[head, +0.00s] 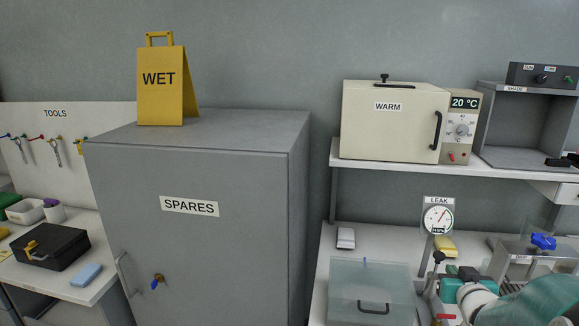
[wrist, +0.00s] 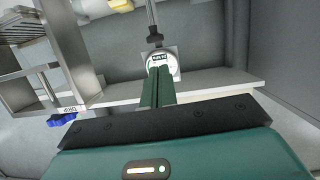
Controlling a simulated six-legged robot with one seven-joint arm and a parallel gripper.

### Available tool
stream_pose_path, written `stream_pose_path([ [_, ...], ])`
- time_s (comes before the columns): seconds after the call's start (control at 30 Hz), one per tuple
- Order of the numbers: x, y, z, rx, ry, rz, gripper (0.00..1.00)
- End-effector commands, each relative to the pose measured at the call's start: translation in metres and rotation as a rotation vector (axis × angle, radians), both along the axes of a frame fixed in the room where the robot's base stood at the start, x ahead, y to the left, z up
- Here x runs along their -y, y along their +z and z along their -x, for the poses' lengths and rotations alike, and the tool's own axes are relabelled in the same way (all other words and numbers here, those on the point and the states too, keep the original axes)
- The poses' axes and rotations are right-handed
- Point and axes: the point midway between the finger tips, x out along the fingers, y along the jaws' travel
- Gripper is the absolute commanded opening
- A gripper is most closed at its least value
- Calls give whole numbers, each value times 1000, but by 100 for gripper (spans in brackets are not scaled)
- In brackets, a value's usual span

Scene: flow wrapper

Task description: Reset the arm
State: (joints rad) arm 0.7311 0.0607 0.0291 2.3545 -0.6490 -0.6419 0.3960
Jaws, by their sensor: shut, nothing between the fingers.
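My gripper (wrist: 160,72) shows in the wrist view with its two green fingers together and nothing between them. The fingers point toward the round white leak gauge (wrist: 172,61), partly covering it; I cannot tell how far apart they are. In the head view my arm reaches in from the lower right corner over the bench. The leak gauge (head: 438,219) stands just behind it there. My fingertips are hard to make out in the head view.
The grey SPARES cabinet (head: 200,240) carries a yellow WET sign (head: 161,85). The cream WARM oven (head: 388,130) sits on the shelf above the bench. A clear lidded box (head: 370,285) and a blue knob (head: 543,241) flank my arm. A tools bench (head: 100,285) is at left.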

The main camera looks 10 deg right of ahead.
Motion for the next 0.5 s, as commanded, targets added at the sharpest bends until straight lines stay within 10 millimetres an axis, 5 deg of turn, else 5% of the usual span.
stream_pose_path([
  [0.27,-91,40,20,-233,-41,20,0],
  [0.5,-189,51,84,-476,33,-55,0],
])
